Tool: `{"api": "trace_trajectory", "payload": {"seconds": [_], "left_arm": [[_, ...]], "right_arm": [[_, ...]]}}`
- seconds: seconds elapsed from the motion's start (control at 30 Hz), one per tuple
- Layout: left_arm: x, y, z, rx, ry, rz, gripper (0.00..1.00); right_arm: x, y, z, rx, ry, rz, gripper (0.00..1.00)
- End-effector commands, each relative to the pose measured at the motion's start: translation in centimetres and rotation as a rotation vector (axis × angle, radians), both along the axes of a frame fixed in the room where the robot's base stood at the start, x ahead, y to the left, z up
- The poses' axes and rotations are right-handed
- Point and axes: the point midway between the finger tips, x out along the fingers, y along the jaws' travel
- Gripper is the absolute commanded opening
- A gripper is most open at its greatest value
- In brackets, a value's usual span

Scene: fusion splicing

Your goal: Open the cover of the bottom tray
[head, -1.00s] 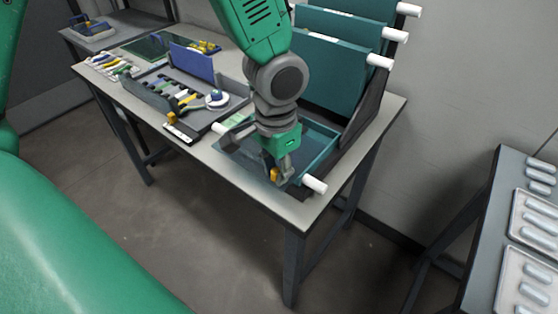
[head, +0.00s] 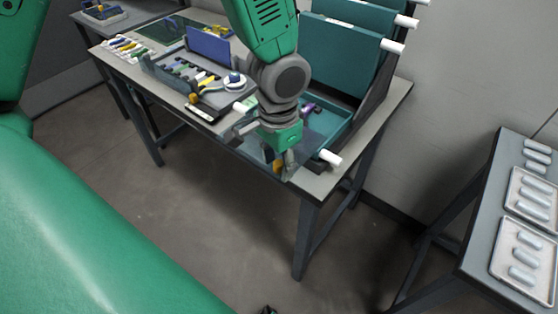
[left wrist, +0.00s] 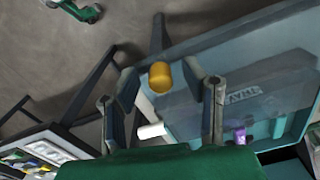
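The bottom tray is a teal open box (head: 340,132) with white handles, lying flat at the right end of the table. Its see-through cover (left wrist: 215,60) carries an orange knob (left wrist: 160,75), and appears to jut past the tray's front edge over the floor. A purple item (head: 307,108) shows inside the tray. My left gripper (head: 277,166) reaches down at the tray's front edge. In the left wrist view its fingers stand apart on either side of the knob, with gaps showing. A small green and grey part, possibly my right gripper (left wrist: 80,10), shows at the top left there.
Teal upper trays (head: 345,52) stand tilted up behind the bottom tray. A dark case (head: 195,75) with tools and a white spool (head: 236,82) sits to the left. A side table (head: 490,215) with metal trays stands at the right. The floor in front is clear.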

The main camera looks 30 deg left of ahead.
Motion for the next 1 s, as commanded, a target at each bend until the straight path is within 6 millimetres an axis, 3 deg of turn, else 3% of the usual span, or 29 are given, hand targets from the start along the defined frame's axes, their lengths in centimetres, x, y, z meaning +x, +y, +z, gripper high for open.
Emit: {"api": "trace_trajectory", "payload": {"seconds": [0.17,0.5,0.7,1.0], "left_arm": [[0.1,0.0,1.0,0.0,-0.003,0.001,0.39],[0.2,0.0,7.8,-0.002,-0.006,0.0,0.39],[0.2,0.0,10.9,-0.001,-0.003,0.001,0.39],[0.1,0.0,11.9,-0.001,0.001,0.0,0.39]], "right_arm": [[-0.2,0.0,0.1,0.0,-0.001,0.0,0.39],[-0.2,0.0,0.1,0.0,-0.002,0.0,0.39],[-0.2,0.0,0.1,0.0,-0.002,0.0,0.39],[-0.2,0.0,0.1,0.0,-0.002,0.0,0.39]]}}
